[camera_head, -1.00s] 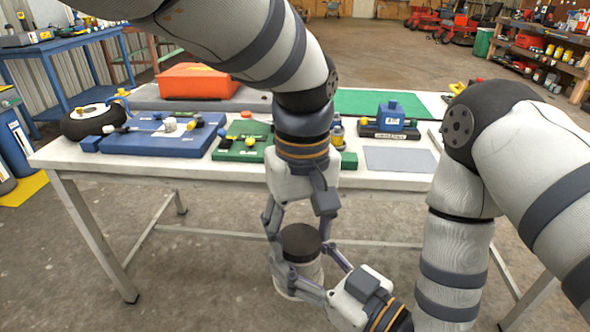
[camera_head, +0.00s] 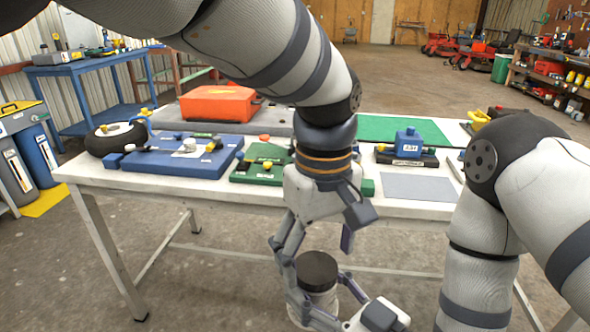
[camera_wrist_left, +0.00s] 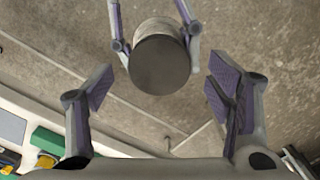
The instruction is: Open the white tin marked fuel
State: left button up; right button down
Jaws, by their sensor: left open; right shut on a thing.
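A white tin (camera_head: 314,303) with a dark round lid (camera_head: 319,268) is held in front of the table, above the floor. The lid sits on top, and I cannot read any marking on the tin. My right gripper (camera_head: 322,297) is shut around the tin's body from the lower right. My left gripper (camera_head: 313,243) is open above the lid, pointing down, with nothing between its fingers. In the left wrist view the lid (camera_wrist_left: 160,64) lies beyond the open left fingers (camera_wrist_left: 160,95), with the right gripper's fingers on either side of the tin.
The white table (camera_head: 230,192) stands just behind the grippers. It holds a blue board (camera_head: 175,164), a green board (camera_head: 262,175), an orange case (camera_head: 220,103), a small wheel (camera_head: 104,142), a blue block device (camera_head: 408,143) and a grey mat (camera_head: 418,187). Floor lies open below.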

pick_arm(q)
notch_tip(320, 180, up, 3)
jog(key=shift+f, duration=0.1)
jog(key=shift+c, duration=0.4)
jog(key=m, duration=0.4)
jog(key=shift+s+d+r+m, duration=0.2)
jog(key=shift+s+r+m, duration=0.1)
jog(key=shift+m, duration=0.1)
jog(key=m, duration=0.4)
jog(key=shift+s+r, duration=0.1)
jog(key=shift+r, duration=0.05)
jog(key=m, duration=0.4)
jog(key=shift+r, duration=0.25)
jog(key=m, duration=0.3)
jog(key=shift+w+r, duration=0.25)
jog(key=shift+w, duration=0.05)
jog(key=m, duration=0.2)
jog(key=r+m, duration=0.1)
jog(key=m, duration=0.1)
jog(key=shift+w+a, duration=0.15)
jog(key=shift+w, duration=0.2)
jog(key=shift+f+m, duration=0.15)
jog(key=shift+m, duration=0.35)
notch_tip(320, 180, down, 8)
jog(key=shift+a+r, duration=0.1)
jog(key=shift+r, duration=0.05)
